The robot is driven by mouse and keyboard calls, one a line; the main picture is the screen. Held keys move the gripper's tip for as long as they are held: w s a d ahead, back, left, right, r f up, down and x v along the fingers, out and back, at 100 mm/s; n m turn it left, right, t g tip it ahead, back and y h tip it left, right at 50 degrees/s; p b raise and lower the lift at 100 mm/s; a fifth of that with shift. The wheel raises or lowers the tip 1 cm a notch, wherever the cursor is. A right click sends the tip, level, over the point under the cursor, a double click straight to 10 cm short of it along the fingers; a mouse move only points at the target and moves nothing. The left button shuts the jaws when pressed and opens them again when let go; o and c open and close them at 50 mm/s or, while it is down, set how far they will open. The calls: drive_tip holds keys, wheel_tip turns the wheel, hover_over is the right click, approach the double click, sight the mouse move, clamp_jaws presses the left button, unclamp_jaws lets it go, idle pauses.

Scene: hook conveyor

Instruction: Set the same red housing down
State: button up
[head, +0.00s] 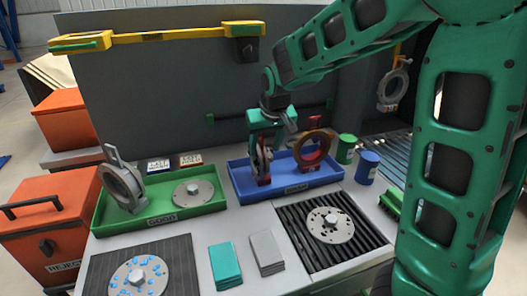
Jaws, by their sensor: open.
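My gripper (266,143) is open and points down over the left part of the blue tray (290,193). A red housing (262,168) stands upright, seen nearly edge-on, in the blue tray directly below and between the fingers; the fingers partly hide it. I cannot tell whether a finger touches it. A second reddish ring-shaped housing (314,150) with a red top stands upright in the same tray, just right of the gripper.
A green tray (160,218) at left holds a grey ring housing (122,185) and a flange disc (193,194). Orange reject bin (50,215) stands far left. Green and blue cans (366,168) stand right of the blue tray. A grey housing (393,88) hangs on a hook.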

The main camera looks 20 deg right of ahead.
drive_tip(key=v, duration=0.9)
drive_tip(key=shift+r, duration=0.25)
drive_tip(key=s+d+f+m+g, duration=0.2)
drive_tip(key=s+d+f, duration=0.1)
drive_tip(key=s+d, duration=0.6)
drive_tip(key=s+d+f+m+g, duration=0.1)
drive_tip(key=s+d+f+m, duration=0.15)
drive_tip(key=s+d, duration=0.65)
drive_tip(key=s+f+m, duration=0.1)
drive_tip(key=s+f, duration=0.1)
drive_tip(key=s, duration=0.5)
drive_tip(key=s+a+f+m+g, duration=0.1)
drive_tip(key=s+f, duration=0.1)
drive_tip(key=s, duration=0.5)
drive_tip(key=shift+s+a+g, duration=0.15)
drive_tip(key=shift+s+g, duration=0.15)
drive_tip(key=shift+s, duration=0.05)
